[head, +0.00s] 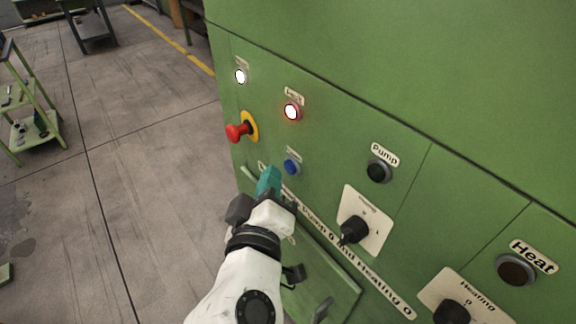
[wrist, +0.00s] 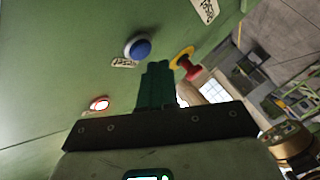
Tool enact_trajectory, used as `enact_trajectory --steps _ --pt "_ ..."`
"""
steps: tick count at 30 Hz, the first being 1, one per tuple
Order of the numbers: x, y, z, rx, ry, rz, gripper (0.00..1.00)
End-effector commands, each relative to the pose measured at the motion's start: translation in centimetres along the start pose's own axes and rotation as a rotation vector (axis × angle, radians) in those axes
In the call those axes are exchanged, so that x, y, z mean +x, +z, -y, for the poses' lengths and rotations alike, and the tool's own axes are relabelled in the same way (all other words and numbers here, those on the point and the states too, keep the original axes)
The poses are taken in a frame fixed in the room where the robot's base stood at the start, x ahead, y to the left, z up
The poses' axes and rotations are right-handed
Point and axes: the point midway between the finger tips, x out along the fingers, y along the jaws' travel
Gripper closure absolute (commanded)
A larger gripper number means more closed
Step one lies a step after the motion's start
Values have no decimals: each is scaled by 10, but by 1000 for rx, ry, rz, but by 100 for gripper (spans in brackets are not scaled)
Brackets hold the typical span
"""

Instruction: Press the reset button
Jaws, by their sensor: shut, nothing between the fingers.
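A small blue button (head: 291,167) sits on the green panel with a small label above it, too small to read; I take it for the reset button. The blue button also shows in the wrist view (wrist: 138,46), just beyond my fingertips and a little to their left. My gripper (head: 270,174) has teal fingers and is shut and empty. In the head view its tips are just left of and slightly below the blue button. The wrist view shows the closed fingers (wrist: 157,66) close to the panel; I cannot tell whether they touch it.
A red emergency knob on a yellow base (head: 241,128) sticks out above left of the blue button. A lit red button (head: 292,112), a white lamp (head: 240,76), a black pump button (head: 379,171) and a rotary switch (head: 355,230) are nearby.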

Motion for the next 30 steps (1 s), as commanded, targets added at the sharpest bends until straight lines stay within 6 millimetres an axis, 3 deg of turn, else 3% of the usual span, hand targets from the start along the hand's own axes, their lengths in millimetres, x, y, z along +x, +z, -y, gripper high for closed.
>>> enact_trajectory --steps 30 --pt "6 4 -4 0 0 0 100"
